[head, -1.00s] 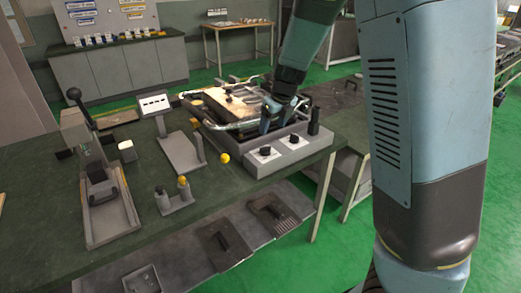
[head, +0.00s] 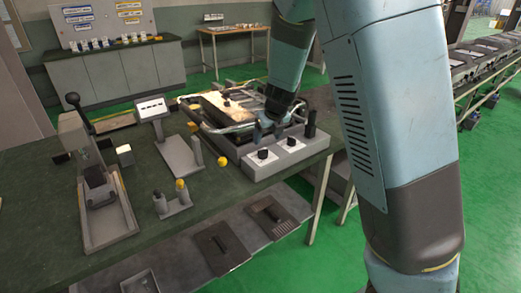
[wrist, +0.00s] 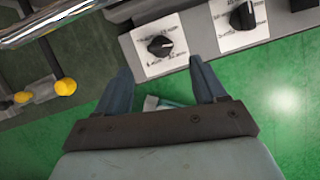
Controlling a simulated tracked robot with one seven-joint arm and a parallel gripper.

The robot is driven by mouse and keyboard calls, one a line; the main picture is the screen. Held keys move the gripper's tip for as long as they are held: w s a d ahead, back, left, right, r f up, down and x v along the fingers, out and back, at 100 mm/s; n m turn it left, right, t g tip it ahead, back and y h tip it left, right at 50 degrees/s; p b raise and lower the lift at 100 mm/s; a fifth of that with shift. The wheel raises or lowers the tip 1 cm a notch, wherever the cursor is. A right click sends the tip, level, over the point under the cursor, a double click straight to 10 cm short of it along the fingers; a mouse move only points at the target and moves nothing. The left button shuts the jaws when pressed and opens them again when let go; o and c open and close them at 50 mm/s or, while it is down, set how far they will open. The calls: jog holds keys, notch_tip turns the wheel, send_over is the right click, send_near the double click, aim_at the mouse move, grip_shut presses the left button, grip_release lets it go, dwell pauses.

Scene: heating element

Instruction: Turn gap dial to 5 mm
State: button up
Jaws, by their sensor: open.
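Two black dials on white scale plates sit on the grey front panel (head: 283,158) of the machine. The left dial (head: 262,153) shows in the wrist view (wrist: 160,46), the right dial (head: 291,141) also (wrist: 242,16). The scale marks are too small to read, and I cannot tell which is the gap dial. My gripper (wrist: 160,69) is open and empty. In the wrist view its fingertips lie either side of the left dial's lower edge, without visible contact. In the head view my gripper (head: 267,130) is above and behind the dials.
A black upright handle (head: 310,124) stands right of the dials. A chrome tube frame (head: 225,130) lies behind the panel. A yellow ball knob (head: 222,161) is to the left. Green floor is clear in front of the bench.

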aim_at(263, 150)
jog(key=x, duration=0.8)
jog(key=shift+f, duration=0.15)
jog(key=shift+c, duration=0.4)
